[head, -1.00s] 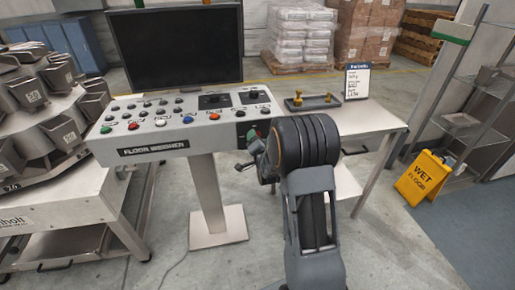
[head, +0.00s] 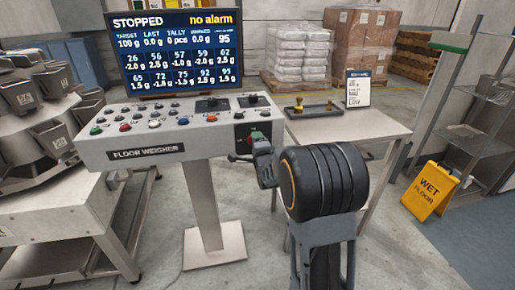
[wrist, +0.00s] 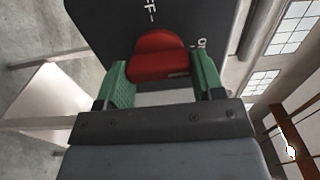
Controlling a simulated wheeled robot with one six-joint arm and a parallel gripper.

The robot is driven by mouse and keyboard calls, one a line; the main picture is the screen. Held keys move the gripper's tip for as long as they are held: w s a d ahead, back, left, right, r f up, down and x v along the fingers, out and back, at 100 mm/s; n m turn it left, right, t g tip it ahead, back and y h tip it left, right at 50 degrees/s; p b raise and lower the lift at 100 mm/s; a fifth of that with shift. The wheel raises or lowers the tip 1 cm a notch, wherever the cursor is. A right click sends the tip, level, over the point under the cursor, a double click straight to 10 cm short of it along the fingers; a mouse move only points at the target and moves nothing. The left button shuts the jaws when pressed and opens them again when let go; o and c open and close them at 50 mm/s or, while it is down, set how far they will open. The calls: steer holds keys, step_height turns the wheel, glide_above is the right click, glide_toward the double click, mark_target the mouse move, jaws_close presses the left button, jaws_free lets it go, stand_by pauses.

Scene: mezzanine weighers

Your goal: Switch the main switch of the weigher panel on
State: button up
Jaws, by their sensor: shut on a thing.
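The weigher panel (head: 180,139) is a sloped pale console on a post, marked FLOOR WEIGHER, with rows of coloured buttons. Its screen (head: 178,50) is lit and reads STOPPED and no alarm. The main switch is a red knob (wrist: 160,57) on a dark plate (wrist: 105,20) on the console's front right. Parts of white lettering show on the plate in the wrist view. My gripper (wrist: 160,75) has its green fingers on both sides of the knob, shut on it. In the head view my gripper (head: 254,143) is at that plate and hides most of the switch.
A table (head: 345,126) to the right bears a dark tray (head: 310,110) with brass-coloured pieces and a sign card (head: 357,88). A yellow wet floor sign (head: 430,190) and a rack (head: 470,130) stand further right. The multihead weigher (head: 40,140) is on the left.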

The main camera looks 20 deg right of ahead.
stand_by(0.6)
steer(key=o, duration=0.9)
steer(key=shift+s+a+b, duration=0.35)
steer(key=shift+s+a, duration=0.1)
steer(key=shift+s, duration=1.8)
steer(key=shift+s+a+b, duration=0.35)
steer(key=shift+s+a, duration=0.1)
steer(key=shift+s, duration=1.85)
steer(key=shift+s+a+b, duration=0.35)
steer(key=shift+s+a, duration=0.1)
steer(key=shift+s, duration=1.8)
